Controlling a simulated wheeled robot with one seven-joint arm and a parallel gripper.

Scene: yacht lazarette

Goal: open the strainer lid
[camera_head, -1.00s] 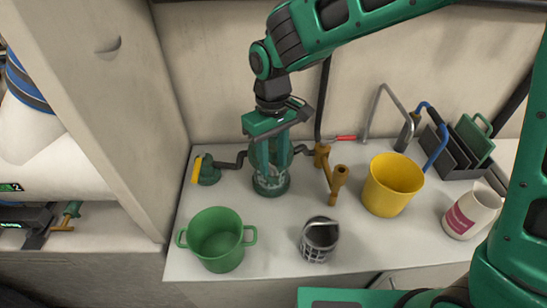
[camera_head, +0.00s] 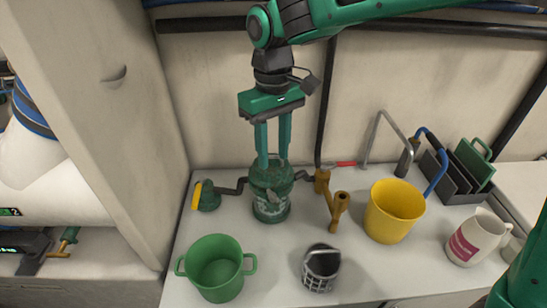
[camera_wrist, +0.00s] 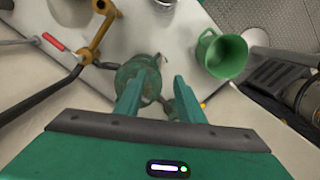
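The strainer is a green cylinder (camera_head: 270,200) standing upright on the white counter, with pipes on both sides. Its green lid (camera_head: 268,172) appears to be on top. My gripper (camera_head: 273,161) points down just above the strainer, with its two fingers apart and nothing seen between them. In the wrist view, the strainer (camera_wrist: 128,76) shows below the fingertips (camera_wrist: 157,78), partly hidden by the left finger. Whether the fingertips touch the lid is unclear.
A green pot (camera_head: 216,268) and a grey mesh basket (camera_head: 320,270) stand in front. A brass valve (camera_head: 338,207), yellow bucket (camera_head: 393,212) and white jug (camera_head: 474,240) stand to the right. A yellow-handled valve (camera_head: 205,195) is at left. Walls rise behind and at left.

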